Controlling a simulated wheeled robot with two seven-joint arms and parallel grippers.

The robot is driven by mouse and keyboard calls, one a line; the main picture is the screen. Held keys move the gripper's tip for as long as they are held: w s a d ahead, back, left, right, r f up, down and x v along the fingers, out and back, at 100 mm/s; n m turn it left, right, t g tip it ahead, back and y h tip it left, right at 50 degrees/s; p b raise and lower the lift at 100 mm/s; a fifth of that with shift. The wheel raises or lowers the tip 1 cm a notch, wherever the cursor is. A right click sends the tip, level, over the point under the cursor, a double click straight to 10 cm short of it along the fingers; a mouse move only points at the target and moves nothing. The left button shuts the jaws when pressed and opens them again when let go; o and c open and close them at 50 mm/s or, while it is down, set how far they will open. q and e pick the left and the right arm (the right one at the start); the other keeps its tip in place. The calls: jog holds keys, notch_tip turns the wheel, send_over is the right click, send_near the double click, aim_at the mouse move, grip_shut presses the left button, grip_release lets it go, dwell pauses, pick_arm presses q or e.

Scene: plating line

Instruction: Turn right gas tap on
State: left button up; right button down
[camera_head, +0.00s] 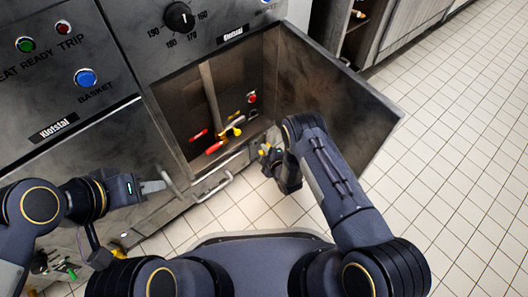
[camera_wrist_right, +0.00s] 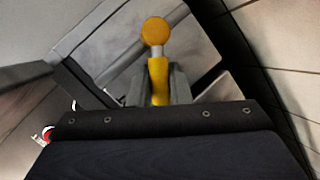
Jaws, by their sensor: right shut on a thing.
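The right gas tap has a yellow handle with a round end, seen in the wrist view (camera_wrist_right: 156,32). Its yellow tip (camera_head: 264,150) also shows in the head view, in front of the open cabinet's lower right side. My right gripper (camera_head: 271,157) is there, its jaws shut on the handle; the fingers flank the yellow lever in the wrist view (camera_wrist_right: 158,88). The tap's base is hidden. My left gripper (camera_head: 158,186) is by the front of the left unit, near a handle bar; its finger opening is unclear.
The open cabinet door (camera_head: 335,105) stands right of my right gripper. Inside the cabinet are a pipe (camera_head: 209,95), a red-and-yellow lever (camera_head: 215,147) and a red button (camera_head: 252,97). A handle bar (camera_head: 212,188) juts out below. Tiled floor (camera_head: 455,150) is clear at right.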

jog(key=c, duration=1.3)
grip_release()
jog(key=shift+c, duration=0.2)
jog(key=shift+s+d+r+p, duration=0.15)
jog(key=shift+s+r+p, duration=0.05)
jog(key=shift+s+p, duration=0.1)
jog(key=p+v, duration=0.3)
jog(key=v, duration=0.4)
